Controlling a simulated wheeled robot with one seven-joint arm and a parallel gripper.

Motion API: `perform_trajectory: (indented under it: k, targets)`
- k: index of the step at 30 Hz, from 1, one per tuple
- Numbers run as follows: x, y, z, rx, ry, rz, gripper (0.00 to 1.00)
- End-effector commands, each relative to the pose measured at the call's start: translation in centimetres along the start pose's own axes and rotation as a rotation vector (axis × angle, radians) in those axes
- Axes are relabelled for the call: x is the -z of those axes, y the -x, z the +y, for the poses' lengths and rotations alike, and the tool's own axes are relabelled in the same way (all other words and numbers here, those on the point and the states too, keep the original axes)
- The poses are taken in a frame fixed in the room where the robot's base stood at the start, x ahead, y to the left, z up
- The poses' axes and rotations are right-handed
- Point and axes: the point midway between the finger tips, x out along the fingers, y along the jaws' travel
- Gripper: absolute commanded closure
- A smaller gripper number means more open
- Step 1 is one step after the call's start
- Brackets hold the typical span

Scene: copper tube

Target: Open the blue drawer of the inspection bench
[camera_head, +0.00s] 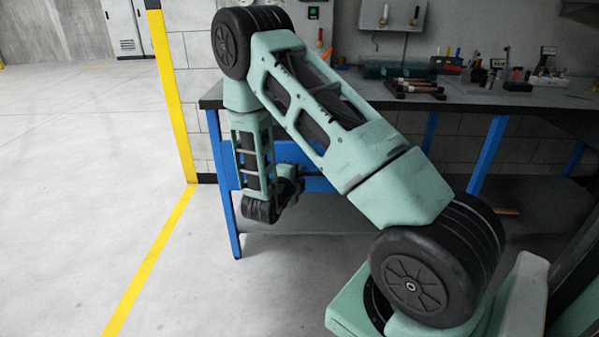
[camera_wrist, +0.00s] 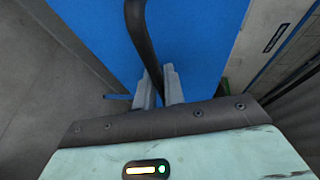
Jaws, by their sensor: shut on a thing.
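The blue drawer (camera_head: 316,184) is under the left part of the inspection bench (camera_head: 470,98), partly hidden behind my arm in the head view. In the wrist view its blue front (camera_wrist: 205,40) fills the upper middle. A black bar handle (camera_wrist: 138,25) crosses that front. My gripper (camera_wrist: 158,82) has its two grey fingers on either side of the handle, shut on it. In the head view my gripper is mostly hidden by my wrist, close to the drawer front. I cannot tell whether the drawer stands out from the bench.
Tools (camera_head: 413,88) and a teal case (camera_head: 390,66) lie on the bench top. Blue bench legs (camera_head: 488,155) stand near my arm. A yellow post (camera_head: 173,90) is at the left. The floor (camera_head: 90,190) to the left is clear.

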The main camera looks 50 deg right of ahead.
Motion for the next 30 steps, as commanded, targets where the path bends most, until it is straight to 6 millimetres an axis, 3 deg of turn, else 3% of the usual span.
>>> perform_trajectory:
  k: [9, 23, 24, 25, 26, 30]
  targets:
    - [1.1, 3.0, 0.7, -0.001, 0.000, -0.003, 1.00]
    - [1.3, 3.3, 0.7, -0.001, 0.000, -0.002, 1.00]
    - [1.3, 3.3, 0.7, -0.001, 0.000, -0.002, 0.81]
    - [1.3, 3.3, 0.7, -0.001, 0.000, -0.002, 0.73]
    - [1.3, 3.3, 0.7, -0.001, 0.000, -0.002, 0.68]
    - [1.3, 3.3, 0.7, -0.001, 0.000, -0.001, 0.68]
